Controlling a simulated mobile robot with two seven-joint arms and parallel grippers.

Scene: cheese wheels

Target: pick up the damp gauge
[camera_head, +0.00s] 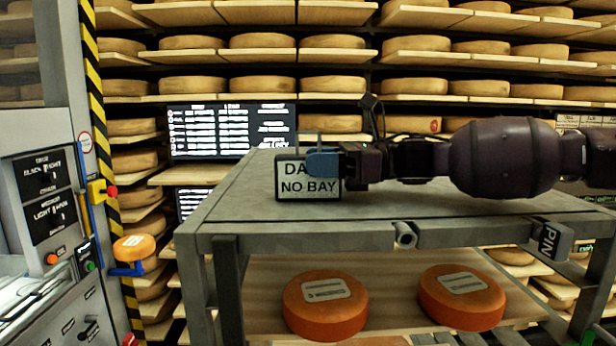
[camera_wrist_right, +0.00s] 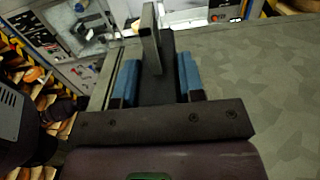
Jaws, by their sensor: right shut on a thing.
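The damp gauge (camera_head: 308,189) is a small dark-framed box with a pale front plate. The plate reads "DA", then "NO BAY" below, with part of the top line hidden by my gripper. It is at the grey top of the cart, near its front edge; I cannot tell whether it touches the surface. My right gripper (camera_head: 325,163) comes in from the right, its blue fingers shut on the gauge's upper part. In the right wrist view the dark gauge (camera_wrist_right: 154,55) shows between the blue fingers of the right gripper (camera_wrist_right: 157,78). My left gripper is not in view.
The grey cart top (camera_head: 240,200) is otherwise clear. Two orange cheese wheels, left (camera_head: 325,312) and right (camera_head: 461,305), lie on the lower shelf. A control cabinet (camera_head: 40,200) stands at left. Shelves of cheese wheels and a dark text screen (camera_head: 230,132) are behind.

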